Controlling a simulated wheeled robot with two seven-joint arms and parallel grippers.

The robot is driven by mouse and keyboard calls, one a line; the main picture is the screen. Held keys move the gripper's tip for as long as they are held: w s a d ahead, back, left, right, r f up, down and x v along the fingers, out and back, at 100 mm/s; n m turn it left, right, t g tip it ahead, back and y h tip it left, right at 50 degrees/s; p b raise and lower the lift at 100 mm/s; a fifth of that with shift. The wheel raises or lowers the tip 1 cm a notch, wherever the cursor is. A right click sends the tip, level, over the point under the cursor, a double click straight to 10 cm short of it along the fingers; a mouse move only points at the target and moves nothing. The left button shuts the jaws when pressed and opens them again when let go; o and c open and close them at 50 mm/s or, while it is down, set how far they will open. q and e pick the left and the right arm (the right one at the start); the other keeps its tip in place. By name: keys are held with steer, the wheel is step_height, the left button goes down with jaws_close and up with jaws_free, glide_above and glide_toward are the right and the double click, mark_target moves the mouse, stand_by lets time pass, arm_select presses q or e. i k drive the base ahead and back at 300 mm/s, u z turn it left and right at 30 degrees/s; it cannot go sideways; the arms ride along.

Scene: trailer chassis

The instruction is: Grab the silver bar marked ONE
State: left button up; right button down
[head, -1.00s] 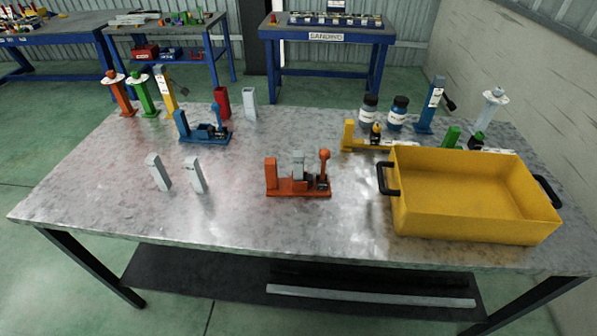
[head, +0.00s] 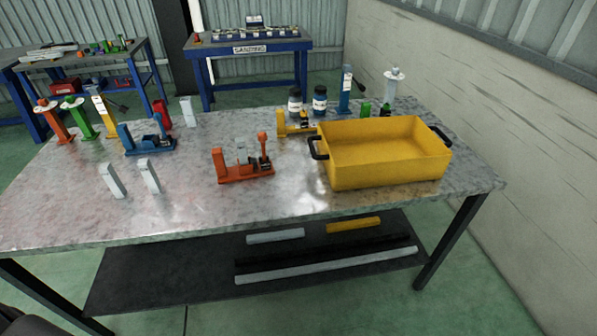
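Two short silver bars stand upright, slightly tilted in the picture, at the front left of the metal table: a left one (head: 112,181) and a right one (head: 149,176). Another silver bar (head: 188,111) stands farther back, beside a red block (head: 162,114). A short silver bar (head: 275,236) and a long silver bar (head: 325,265) lie on the dark lower shelf. Any marking such as ONE is too small to read on them. Neither of my grippers shows in the head view.
The metal table (head: 70,215) carries an orange clamp fixture (head: 235,172), a blue fixture (head: 150,147) and a yellow bin (head: 375,170) at right. A yellow bar (head: 353,225) lies on the lower shelf (head: 170,270). The table's front left is mostly clear. A wall stands to the right.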

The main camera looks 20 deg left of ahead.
mark_target(240, 142)
steer(key=z, duration=0.55)
steer(key=k, duration=0.8)
steer(key=z, duration=0.75)
steer(key=i, duration=1.85)
steer(key=u, duration=1.4)
steer(key=i, duration=0.65)
steer(key=u, duration=0.75)
